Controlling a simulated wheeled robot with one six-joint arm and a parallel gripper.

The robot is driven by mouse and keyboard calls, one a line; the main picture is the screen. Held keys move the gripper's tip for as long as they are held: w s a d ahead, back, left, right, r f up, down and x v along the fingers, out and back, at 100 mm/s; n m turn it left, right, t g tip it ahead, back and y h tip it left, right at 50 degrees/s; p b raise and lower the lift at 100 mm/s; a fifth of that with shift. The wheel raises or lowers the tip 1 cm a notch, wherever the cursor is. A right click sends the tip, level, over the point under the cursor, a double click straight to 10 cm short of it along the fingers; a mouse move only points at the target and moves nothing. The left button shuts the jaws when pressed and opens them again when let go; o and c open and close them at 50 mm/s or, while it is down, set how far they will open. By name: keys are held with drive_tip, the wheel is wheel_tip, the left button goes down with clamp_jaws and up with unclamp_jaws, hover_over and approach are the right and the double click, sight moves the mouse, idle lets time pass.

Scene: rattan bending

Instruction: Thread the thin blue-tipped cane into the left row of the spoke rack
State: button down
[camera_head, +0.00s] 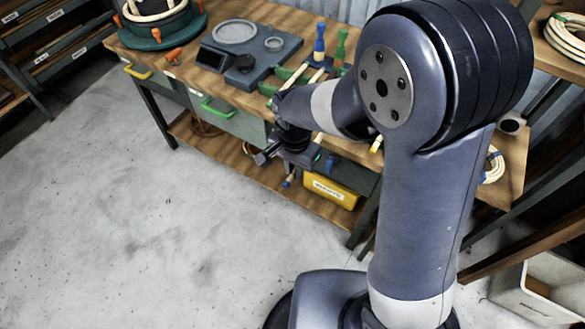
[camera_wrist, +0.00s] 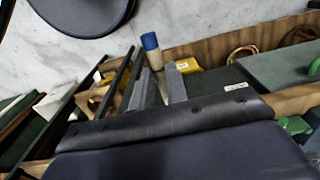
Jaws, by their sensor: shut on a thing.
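My gripper (camera_head: 284,163) hangs in front of the workbench's front edge, pointing down. In the wrist view its two grey fingers (camera_wrist: 161,82) are shut on the blue-tipped cane (camera_wrist: 150,42). The cane's pale shaft runs between the fingers and its blue end sticks out beyond them. In the head view the blue tip (camera_head: 288,180) shows just below the gripper. Green blocks with pale canes (camera_head: 300,74) lie on the bench behind my wrist, partly hidden by my arm. I cannot tell whether they are the spoke rack or where its left row is.
On the workbench (camera_head: 160,72), a grey station (camera_head: 248,52) with round dishes stands near a round form with orange clamps (camera_head: 155,38). A blue-topped upright (camera_head: 320,42) and a green one (camera_head: 340,47) stand behind. A yellow bin (camera_head: 331,190) sits on the lower shelf. The floor in front is clear.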

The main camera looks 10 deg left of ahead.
sight(318, 138)
drive_tip(key=shift+w+d, duration=0.1)
drive_tip(key=shift+w, duration=0.25)
drive_tip(key=shift+w+d, duration=0.1)
drive_tip(key=shift+w+d, duration=0.3)
drive_tip(key=shift+w, duration=0.45)
drive_tip(key=shift+w+d, duration=0.3)
drive_tip(key=shift+w, duration=0.45)
drive_tip(key=shift+w+d+p, duration=0.1)
drive_tip(key=shift+w+d, duration=0.15)
drive_tip(key=shift+w, duration=0.35)
drive_tip(key=shift+w+d+p, duration=0.1)
drive_tip(key=shift+w+d, duration=0.15)
drive_tip(key=shift+w, duration=0.4)
drive_tip(key=shift+w+d+p, duration=0.1)
drive_tip(key=shift+w+d, duration=0.15)
drive_tip(key=shift+w, duration=0.35)
drive_tip(key=shift+w+d, duration=0.25)
drive_tip(key=shift+w, duration=0.35)
drive_tip(key=shift+w+d, duration=0.25)
drive_tip(key=shift+w, duration=0.4)
drive_tip(key=shift+w+d, duration=0.25)
drive_tip(key=shift+w, duration=0.35)
drive_tip(key=shift+w, duration=0.1)
drive_tip(key=shift+w+d+p, duration=0.25)
drive_tip(key=shift+w+d, duration=0.15)
drive_tip(key=shift+w, duration=0.5)
drive_tip(key=shift+w+d+p, duration=0.25)
drive_tip(key=shift+w+d, duration=0.15)
drive_tip(key=shift+w, duration=0.45)
